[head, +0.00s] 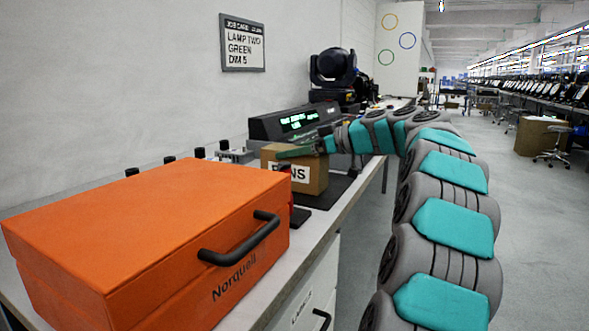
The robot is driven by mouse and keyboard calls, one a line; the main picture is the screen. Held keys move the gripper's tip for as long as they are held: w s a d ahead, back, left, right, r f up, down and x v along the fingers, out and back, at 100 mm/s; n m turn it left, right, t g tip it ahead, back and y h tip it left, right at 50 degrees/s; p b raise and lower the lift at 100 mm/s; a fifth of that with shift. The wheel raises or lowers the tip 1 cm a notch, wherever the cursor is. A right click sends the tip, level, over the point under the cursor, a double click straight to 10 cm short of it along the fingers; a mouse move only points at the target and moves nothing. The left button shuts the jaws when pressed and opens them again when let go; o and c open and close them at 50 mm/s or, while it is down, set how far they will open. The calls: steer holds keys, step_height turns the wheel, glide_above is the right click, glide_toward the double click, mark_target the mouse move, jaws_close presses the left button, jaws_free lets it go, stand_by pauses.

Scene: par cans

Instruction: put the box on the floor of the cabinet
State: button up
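A brown cardboard box (312,179) with a white label ending in "NS" stands on the bench, behind the orange case. Whether the fingers touch or grip the box cannot be told. A white cabinet front (318,285) with a black handle and a partly readable label shows under the bench at the bottom. It looks shut where visible; its inside and floor are not seen.
A large orange case (150,240) marked "Norquell" fills the near bench. A black console with a green display (298,121) and a black lamp (334,68) stand behind the box. Open floor (530,220) lies to the right of my arm.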

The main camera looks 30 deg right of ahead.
jaws_close()
stand_by(0.4)
